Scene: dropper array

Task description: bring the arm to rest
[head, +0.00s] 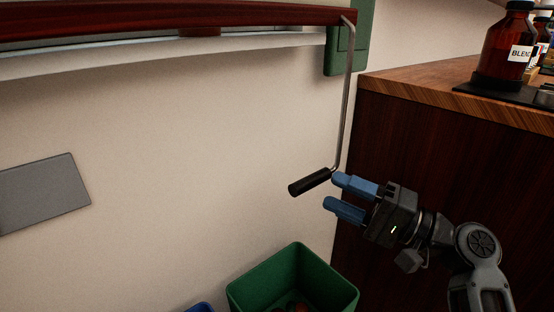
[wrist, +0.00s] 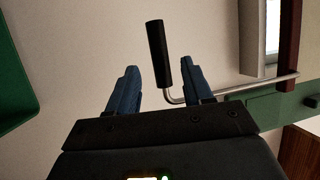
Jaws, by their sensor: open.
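My gripper (head: 332,193) has two blue fingers, spread apart and empty, and points left beside the wall. In the wrist view my gripper (wrist: 162,82) also shows its fingers apart. A crank with a black handle (head: 309,182) hangs on a thin metal rod (head: 346,100) from a green bracket (head: 345,40). The handle lies just left of the fingertips in the head view. In the wrist view the black handle (wrist: 159,53) stands beyond the gap between the fingers. Whether a finger touches the crank is hard to tell.
A green bin (head: 292,280) stands below my gripper, with a blue edge (head: 201,308) beside it. A wooden cabinet (head: 440,170) rises close on the right, bearing a brown bottle (head: 507,45). A grey wall panel (head: 42,193) is at left. The wall between is clear.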

